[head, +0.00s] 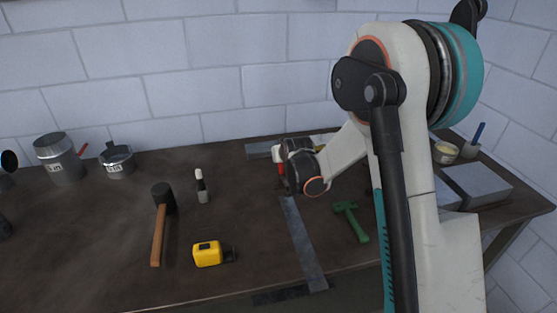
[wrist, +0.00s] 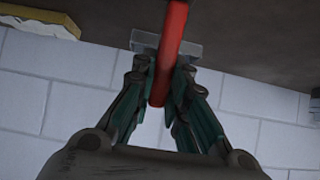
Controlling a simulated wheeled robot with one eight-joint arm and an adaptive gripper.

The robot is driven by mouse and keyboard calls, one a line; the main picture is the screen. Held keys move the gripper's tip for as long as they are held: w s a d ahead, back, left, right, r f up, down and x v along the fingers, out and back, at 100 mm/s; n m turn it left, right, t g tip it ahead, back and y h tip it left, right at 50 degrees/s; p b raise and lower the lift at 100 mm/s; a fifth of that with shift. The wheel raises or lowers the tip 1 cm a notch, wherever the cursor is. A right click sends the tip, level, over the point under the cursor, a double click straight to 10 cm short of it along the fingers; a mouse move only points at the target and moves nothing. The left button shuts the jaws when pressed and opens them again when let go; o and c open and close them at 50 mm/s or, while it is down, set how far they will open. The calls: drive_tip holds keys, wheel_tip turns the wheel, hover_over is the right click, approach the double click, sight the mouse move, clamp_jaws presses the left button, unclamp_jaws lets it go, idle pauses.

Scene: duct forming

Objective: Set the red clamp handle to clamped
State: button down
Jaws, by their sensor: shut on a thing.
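The red clamp handle (wrist: 170,45) fills the gap between the two green fingers of my gripper (wrist: 162,72) in the wrist view. My gripper is shut on it. The handle runs from the top edge of that view down past the fingertips, and a pale grey block shows behind it. In the head view a small red part (head: 281,169) of the handle shows beside my wrist near the back of the bench. My wrist hides most of the clamp there, so I cannot tell the handle's position.
Cans (head: 59,158) stand at the back left, grey blocks (head: 477,185) at the right.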

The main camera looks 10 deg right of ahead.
drive_tip(key=shift+s+r+t+b, duration=0.15)
drive_tip(key=shift+s+t+b, duration=1.2)
drive_tip(key=shift+t+b, duration=0.65)
drive_tip(key=c, duration=1.6)
unclamp_jaws()
drive_tip(key=shift+o, duration=0.2)
drive_tip(key=shift+s, duration=0.1)
drive_tip(key=v, duration=1.2)
drive_tip(key=shift+r, duration=0.1)
